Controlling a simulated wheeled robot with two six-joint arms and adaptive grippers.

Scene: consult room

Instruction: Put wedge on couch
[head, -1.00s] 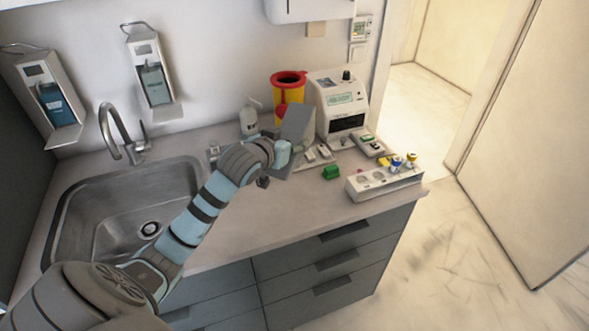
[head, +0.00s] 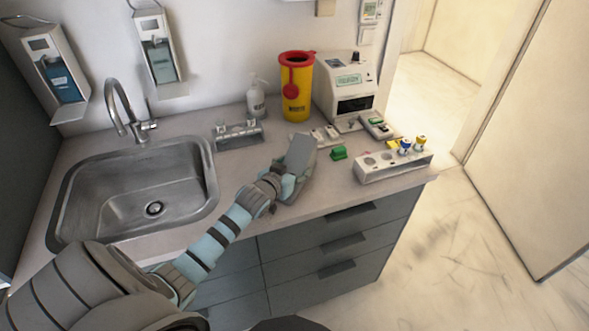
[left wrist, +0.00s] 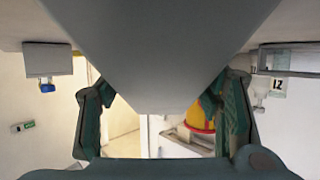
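The wedge (head: 299,154) is a plain grey block. It is held in my left gripper (head: 287,182), above the front part of the counter, in the head view. In the left wrist view the wedge (left wrist: 160,45) fills the top middle and tapers downward between the two green-grey fingers of my left gripper (left wrist: 160,100). The gripper is shut on it. The fingertips and exact contact points are partly hidden by the wedge. The couch does not show in any view. My right gripper is not in view.
The counter (head: 240,172) holds a yellow sharps bin (head: 297,92), a white analyser (head: 346,92), a bottle (head: 256,102), a green block (head: 338,153) and a white rack (head: 394,167). A sink (head: 140,190) is at left. Open floor (head: 450,240) lies right of the drawers.

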